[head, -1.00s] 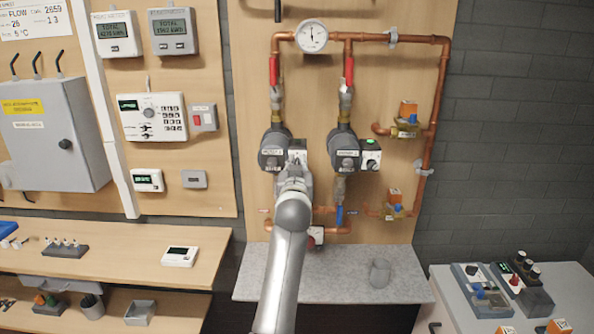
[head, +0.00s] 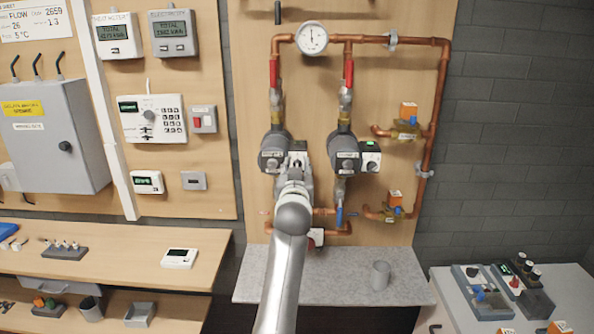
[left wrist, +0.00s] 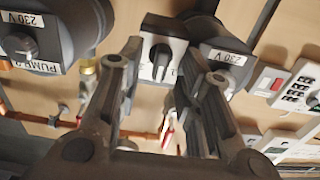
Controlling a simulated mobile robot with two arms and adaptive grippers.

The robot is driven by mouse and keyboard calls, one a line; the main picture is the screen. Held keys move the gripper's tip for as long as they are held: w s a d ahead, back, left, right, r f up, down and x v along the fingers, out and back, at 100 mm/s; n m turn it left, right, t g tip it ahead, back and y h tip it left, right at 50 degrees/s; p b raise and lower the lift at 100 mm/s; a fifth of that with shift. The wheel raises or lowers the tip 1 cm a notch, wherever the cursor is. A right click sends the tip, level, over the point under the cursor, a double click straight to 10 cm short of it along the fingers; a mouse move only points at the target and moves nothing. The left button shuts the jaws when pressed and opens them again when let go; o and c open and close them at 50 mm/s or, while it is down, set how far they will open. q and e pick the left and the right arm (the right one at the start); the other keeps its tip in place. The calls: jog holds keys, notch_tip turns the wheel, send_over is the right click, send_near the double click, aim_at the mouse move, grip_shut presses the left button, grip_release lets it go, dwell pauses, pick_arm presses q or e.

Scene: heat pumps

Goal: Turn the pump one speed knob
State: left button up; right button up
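The pump on the left of the panel (head: 272,152) is dark grey with a white control box. In the left wrist view its black speed knob (left wrist: 160,60) sits upright on the white plate, beside the grey pump body (left wrist: 218,52) labelled 230 V. My left gripper (left wrist: 163,72) is open, with one finger on each side of the knob; I cannot tell if they touch it. In the head view the left gripper (head: 297,162) covers most of that box. My right gripper is not in view.
A second pump (head: 343,150) with a green-lit box (head: 370,156) stands close to the right. Copper pipes (head: 440,100), red valve handles (head: 348,72) and a gauge (head: 313,38) surround the pumps.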

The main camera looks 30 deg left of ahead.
pick_arm(q)
jog(key=v, duration=0.7)
dwell(0.4)
jog(key=w+d+f+m+g+h+b, duration=0.1)
jog(key=w+d+f+m+h, duration=0.15)
jog(key=f, duration=0.65)
jog(key=w+d+f+m+h+b, duration=0.1)
jog(key=d+f, duration=0.2)
jog(key=f, duration=0.5)
jog(key=s+d+f+m+g+h+b, duration=0.1)
jog(key=s+d+f+h, duration=0.15)
jog(key=f, duration=0.95)
jog(key=s+d+f+m+g+h, duration=0.15)
jog(key=d+f, duration=0.25)
jog(key=f, duration=0.8)
jog(key=s+d+f+m+g+h+b, duration=0.1)
jog(key=s+d+f+g, duration=0.15)
jog(key=s+f, duration=1.3)
jog(key=s+d+f+m+g+h+b, duration=0.15)
jog(key=s+f+g, duration=0.25)
jog(key=s+f, duration=1.15)
jog(key=s+f+g, duration=0.2)
jog(key=s+f, duration=0.3)
jog(key=s, duration=0.6)
jog(key=s+f+g+b, duration=0.1)
jog(key=s+f, duration=0.4)
jog(key=s, duration=0.7)
jog(key=shift+s+a+f+g+b, duration=0.2)
jog(key=shift+f+g+b, duration=0.15)
jog(key=shift+g, duration=0.25)
